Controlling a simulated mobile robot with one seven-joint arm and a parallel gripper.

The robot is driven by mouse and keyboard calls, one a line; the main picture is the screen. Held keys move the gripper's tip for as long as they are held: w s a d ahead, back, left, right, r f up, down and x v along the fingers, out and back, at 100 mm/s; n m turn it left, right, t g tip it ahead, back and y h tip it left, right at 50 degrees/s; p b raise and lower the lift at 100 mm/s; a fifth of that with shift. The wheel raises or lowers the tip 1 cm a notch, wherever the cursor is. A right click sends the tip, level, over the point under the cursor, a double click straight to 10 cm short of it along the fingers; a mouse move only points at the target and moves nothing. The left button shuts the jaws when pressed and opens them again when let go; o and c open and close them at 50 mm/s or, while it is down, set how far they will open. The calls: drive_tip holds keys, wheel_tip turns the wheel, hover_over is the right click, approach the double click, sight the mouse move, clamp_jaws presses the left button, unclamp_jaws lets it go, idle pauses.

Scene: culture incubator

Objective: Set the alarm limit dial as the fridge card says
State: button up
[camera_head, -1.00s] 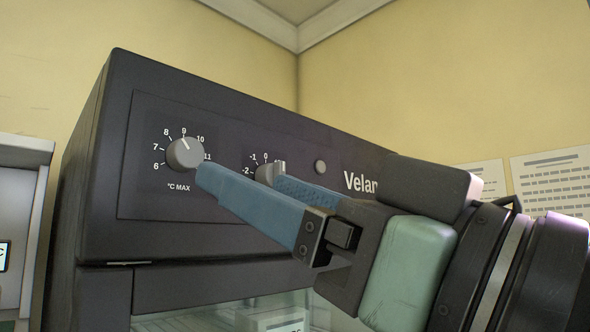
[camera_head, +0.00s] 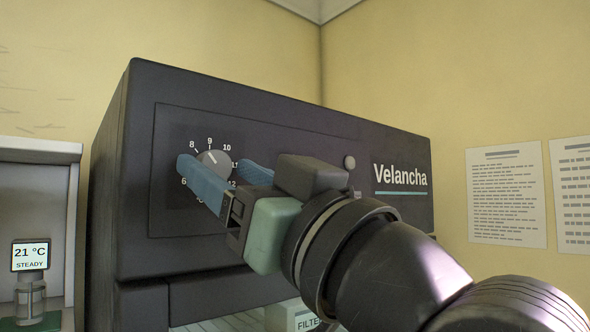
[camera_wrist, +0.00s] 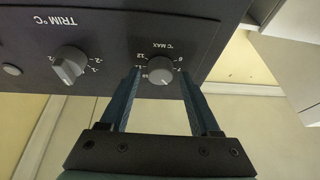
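The °C MAX dial (camera_head: 212,157) is a round grey knob with a pale pointer line on the dark incubator panel. Its pointer leans up and left, roughly between 8 and 9. My gripper (camera_head: 216,170) is open, with one blue finger at the left of the knob and the other at its right. The wrist view shows the dial (camera_wrist: 160,70) upside down between the fingertips, with gaps visible on both sides, so I see no grip on it. The fingers hide some lower scale numbers. I cannot identify a fridge card.
A TRIM °C knob (camera_wrist: 69,65) sits beside the dial in the wrist view. A small round button (camera_head: 350,162) is on the panel. Printed sheets (camera_head: 506,194) hang on the right wall, too small to read.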

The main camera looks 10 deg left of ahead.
clamp_jaws()
drive_tip(key=shift+m+t+h, duration=0.3)
drive_tip(key=shift+m, duration=0.3)
drive_tip(key=m+t+h+p, duration=0.1)
drive_tip(key=m, duration=0.1)
drive_tip(key=m+t+p, duration=0.1)
drive_tip(key=m, duration=0.2)
drive_tip(key=shift+s+a+r+h, duration=0.1)
drive_tip(key=shift+s+r+h, duration=0.05)
drive_tip(key=shift+h, duration=0.25)
drive_tip(key=shift+s+m+t+h+p, duration=0.1)
drive_tip(key=shift+m+t+h+p, duration=0.4)
drive_tip(key=shift+m, duration=0.85)
drive_tip(key=shift+m+t+h+p, duration=0.3)
drive_tip(key=shift+m+h+p, duration=0.4)
drive_tip(key=shift+m, duration=0.65)
drive_tip(key=shift+o, duration=1)
unclamp_jaws()
drive_tip(key=shift+f, duration=0.25)
